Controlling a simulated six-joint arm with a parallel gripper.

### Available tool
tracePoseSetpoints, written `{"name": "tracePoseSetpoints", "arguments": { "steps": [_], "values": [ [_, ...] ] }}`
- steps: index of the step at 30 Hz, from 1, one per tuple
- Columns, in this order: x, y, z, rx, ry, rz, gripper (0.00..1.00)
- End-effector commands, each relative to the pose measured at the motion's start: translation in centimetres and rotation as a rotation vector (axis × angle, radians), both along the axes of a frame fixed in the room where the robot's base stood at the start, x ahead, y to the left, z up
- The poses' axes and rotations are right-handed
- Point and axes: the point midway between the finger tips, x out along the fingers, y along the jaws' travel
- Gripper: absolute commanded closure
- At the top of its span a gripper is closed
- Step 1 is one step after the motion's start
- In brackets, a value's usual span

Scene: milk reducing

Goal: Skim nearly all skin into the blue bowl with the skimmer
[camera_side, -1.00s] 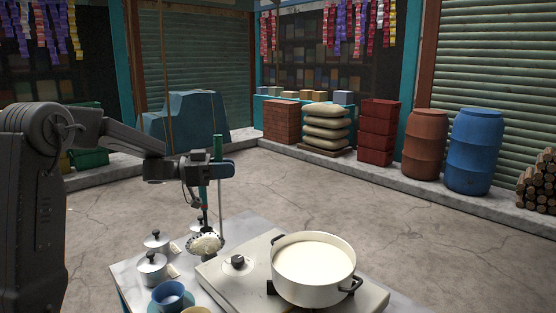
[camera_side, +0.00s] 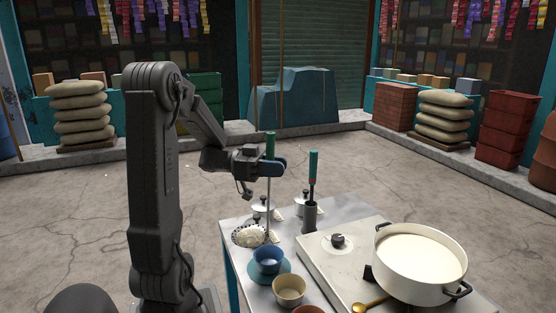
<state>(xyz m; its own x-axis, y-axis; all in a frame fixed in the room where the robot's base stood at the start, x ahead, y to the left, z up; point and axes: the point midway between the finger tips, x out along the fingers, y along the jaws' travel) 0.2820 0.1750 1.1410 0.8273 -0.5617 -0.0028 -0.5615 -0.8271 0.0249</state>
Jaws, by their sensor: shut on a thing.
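My gripper (camera_side: 268,166) is shut on the green-handled skimmer (camera_side: 268,200) and holds it upright by the handle. The skimmer's round perforated head (camera_side: 249,236) has whitish matter on it, which looks like skin. The head is just left of and behind the blue bowl (camera_side: 269,254) in the picture; its exact height above the table is hard to tell. The blue bowl stands on a teal saucer (camera_side: 285,277). The white pot (camera_side: 445,290) of milk (camera_side: 418,256) sits on the stove at the right. Its surface is creamy; I cannot make out how much skin is there.
A dark holder (camera_side: 310,216) with a teal-handled tool (camera_side: 313,172) stands behind the bowl. Lidded metal pots are close behind the skimmer. A tan bowl (camera_side: 289,290) is in front, and a golden ladle (camera_side: 369,307) lies on the stove (camera_side: 340,262).

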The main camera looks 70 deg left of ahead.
Motion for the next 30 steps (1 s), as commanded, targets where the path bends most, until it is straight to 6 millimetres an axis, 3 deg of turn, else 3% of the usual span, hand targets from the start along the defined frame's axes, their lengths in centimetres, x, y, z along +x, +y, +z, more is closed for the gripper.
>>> {"name": "tracePoseSetpoints", "arguments": {
  "steps": [5, 30],
  "values": [
    [0.0, 0.0, -1.4, -0.002, 0.001, -0.001, 1.0],
    [6.1, 1.1, -3.1, -0.061, 0.323, -0.002, 1.0]
  ]
}}
